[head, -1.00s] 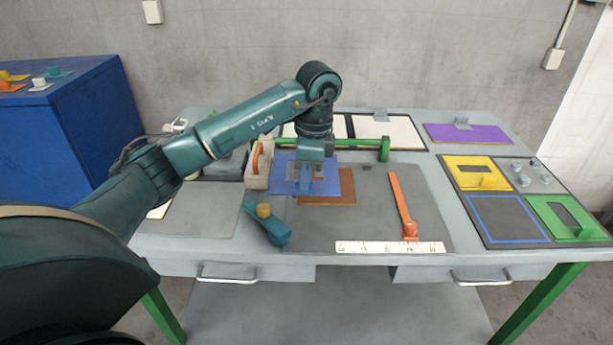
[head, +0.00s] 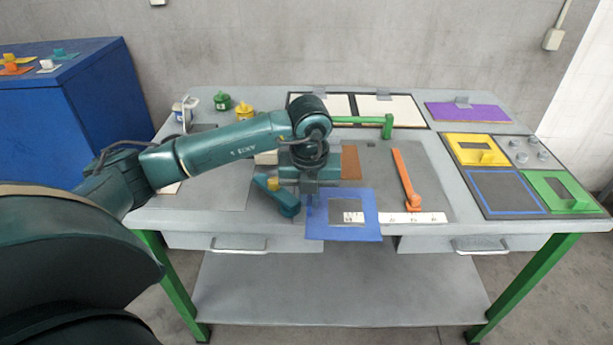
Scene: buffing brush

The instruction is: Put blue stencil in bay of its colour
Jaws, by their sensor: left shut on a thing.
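The blue stencil (head: 345,233) is a flat blue plate with a square window, held over the bench's front edge. Part of the white ruler shows through the window. My left gripper (head: 313,196) is shut on the stencil at its left back side; the exact grip is partly hidden by my wrist. The blue-outlined bay (head: 507,171) is the empty front-left square of the dark tray at the right, well to the right of the stencil. My right gripper is not in view.
The yellow stencil (head: 462,142) and green stencil (head: 563,203) lie in neighbouring bays; grey knobs fill the back-right bay. An orange bar (head: 402,172) and the white ruler (head: 428,218) lie between the stencil and tray. A green rail (head: 360,120) stands behind.

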